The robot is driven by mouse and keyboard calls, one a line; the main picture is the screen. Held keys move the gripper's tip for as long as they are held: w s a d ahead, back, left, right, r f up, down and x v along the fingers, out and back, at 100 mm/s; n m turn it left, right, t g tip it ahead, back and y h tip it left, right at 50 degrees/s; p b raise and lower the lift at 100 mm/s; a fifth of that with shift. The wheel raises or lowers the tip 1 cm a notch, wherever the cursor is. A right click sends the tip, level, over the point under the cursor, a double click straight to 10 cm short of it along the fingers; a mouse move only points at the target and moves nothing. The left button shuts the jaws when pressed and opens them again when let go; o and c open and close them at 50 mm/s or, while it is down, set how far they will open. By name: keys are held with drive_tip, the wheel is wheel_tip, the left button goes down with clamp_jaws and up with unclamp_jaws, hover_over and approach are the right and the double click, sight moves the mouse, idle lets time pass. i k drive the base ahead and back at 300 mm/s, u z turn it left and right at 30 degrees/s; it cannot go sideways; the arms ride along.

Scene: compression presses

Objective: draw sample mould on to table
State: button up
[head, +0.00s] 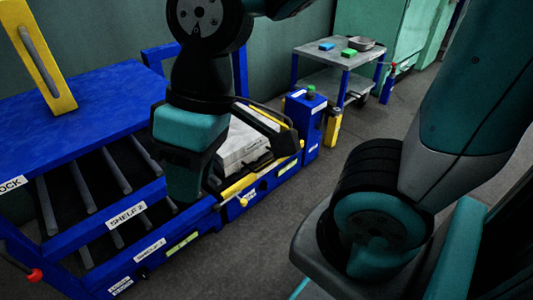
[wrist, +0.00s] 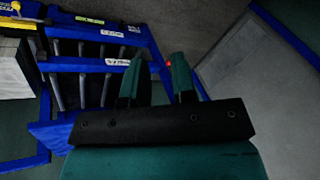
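A pale grey-white block (head: 240,145), which looks like the mould, sits in the blue frame behind my arm in the head view. My arm hides part of it. In the wrist view a pale stacked block (wrist: 14,72) shows at the left edge, and I cannot tell if it is the same one. The table could be the blue-topped rack (head: 90,85) at left or the grey-topped table (head: 340,54) at the back. My gripper (wrist: 162,62) is open and empty, with its two fingers apart. Its fingertips are not clear in the head view.
The rack has roller shelves with labels such as "SHELF 2" (head: 127,215). A blue post (head: 305,120) stands by the frame. Grey floor (head: 270,235) is clear at centre.

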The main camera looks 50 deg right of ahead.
sight(243, 144)
drive_tip(key=k, duration=0.4)
drive_tip(key=u, duration=0.8)
drive_tip(key=i, duration=0.75)
drive_tip(key=z, duration=2.65)
